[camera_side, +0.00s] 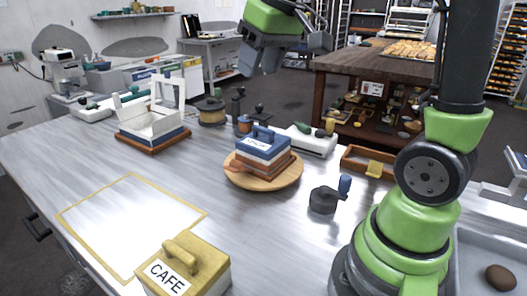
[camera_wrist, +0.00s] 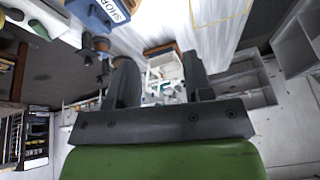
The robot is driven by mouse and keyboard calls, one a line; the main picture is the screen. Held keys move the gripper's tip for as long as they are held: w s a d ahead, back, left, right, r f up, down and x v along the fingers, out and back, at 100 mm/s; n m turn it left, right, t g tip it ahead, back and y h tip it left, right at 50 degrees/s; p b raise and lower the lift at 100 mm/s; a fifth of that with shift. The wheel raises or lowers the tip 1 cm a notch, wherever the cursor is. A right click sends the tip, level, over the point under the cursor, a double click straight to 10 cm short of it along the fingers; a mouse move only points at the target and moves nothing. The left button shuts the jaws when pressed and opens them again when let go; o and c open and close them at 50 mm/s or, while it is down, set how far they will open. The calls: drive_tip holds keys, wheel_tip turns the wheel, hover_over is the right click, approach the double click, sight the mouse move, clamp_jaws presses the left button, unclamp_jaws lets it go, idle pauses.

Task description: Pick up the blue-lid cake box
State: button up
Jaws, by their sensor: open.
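The blue-lid cake box (camera_side: 264,146) sits on a round wooden board (camera_side: 287,183) near the middle of the table. Its lid has a handle on top and a white label on the front. Part of the blue lid (camera_wrist: 92,14) and its label show upside down at the top left of the wrist view. My gripper (camera_side: 260,62) is raised well above and behind the box, apart from it. In the wrist view its two fingers (camera_wrist: 160,85) stand apart with nothing held between them.
A yellow-lid box (camera_side: 205,262) marked CAFE stands at the front edge, beside a yellow-outlined area (camera_side: 130,215) that is clear. An open white box (camera_side: 150,125) stands at the back left. A dark round tool (camera_side: 322,200) lies right of the board.

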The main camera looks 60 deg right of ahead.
drive_tip(key=w+d+f+g, duration=0.1)
drive_tip(key=w+d+f, duration=0.3)
drive_tip(key=w+d, duration=0.15)
drive_tip(key=n+g, duration=0.2)
approach(264, 128)
drive_tip(key=shift+a+f, duration=0.2)
drive_tip(key=shift+f, duration=0.2)
drive_tip(key=f, duration=0.3)
drive_tip(key=shift+w+f, duration=0.3)
drive_tip(key=shift+w+d+f, duration=0.1)
drive_tip(key=shift+w+f, duration=0.1)
drive_tip(key=shift+f, duration=1.3)
drive_tip(key=shift+w+f, duration=0.25)
drive_tip(key=shift+f, duration=1.25)
clamp_jaws()
